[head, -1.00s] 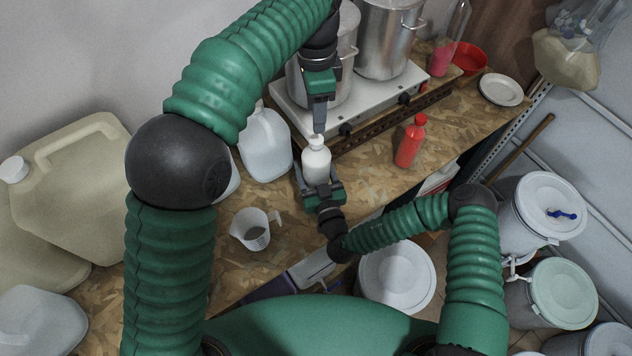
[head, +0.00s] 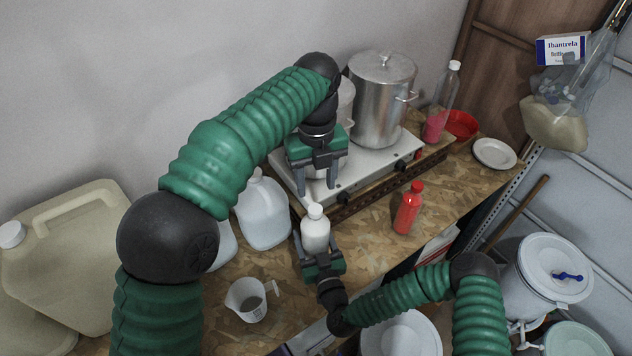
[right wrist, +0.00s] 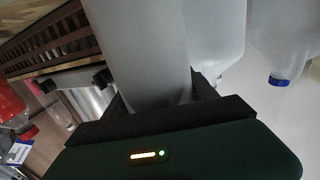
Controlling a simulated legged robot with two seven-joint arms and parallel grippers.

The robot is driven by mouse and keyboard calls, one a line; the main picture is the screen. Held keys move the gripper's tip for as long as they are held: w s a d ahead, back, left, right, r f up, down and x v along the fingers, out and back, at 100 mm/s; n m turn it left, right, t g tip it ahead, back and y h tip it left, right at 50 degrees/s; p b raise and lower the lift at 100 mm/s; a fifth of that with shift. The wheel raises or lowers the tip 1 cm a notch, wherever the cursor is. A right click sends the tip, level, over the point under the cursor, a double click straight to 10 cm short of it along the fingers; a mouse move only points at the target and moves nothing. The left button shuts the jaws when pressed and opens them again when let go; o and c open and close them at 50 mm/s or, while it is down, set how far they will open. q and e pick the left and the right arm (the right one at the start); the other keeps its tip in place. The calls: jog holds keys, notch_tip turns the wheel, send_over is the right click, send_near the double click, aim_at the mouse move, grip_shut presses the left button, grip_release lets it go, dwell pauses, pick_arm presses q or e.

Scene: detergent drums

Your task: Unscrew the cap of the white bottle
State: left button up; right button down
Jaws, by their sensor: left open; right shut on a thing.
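The white bottle (head: 315,236) stands on the wooden worktop with its white cap (head: 314,211) on top. My right gripper (head: 319,254) is shut on the bottle's body from the front. In the right wrist view the bottle (right wrist: 140,50) fills the space between my right fingers. My left gripper (head: 317,186) is open and empty, fingers pointing down, above and just behind the cap. It is apart from the cap.
A two-burner stove (head: 372,178) with steel pots (head: 380,100) stands behind. A red bottle (head: 408,208) is to the right, a clear jug (head: 263,212) to the left, a measuring cup (head: 246,300) front left. Worktop between white and red bottles is clear.

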aim_at(316, 208)
pick_arm(q)
jog(key=shift+m, duration=0.6)
jog(key=shift+f, duration=0.2)
notch_tip(316, 208, down, 8)
jog(key=shift+r, duration=0.2)
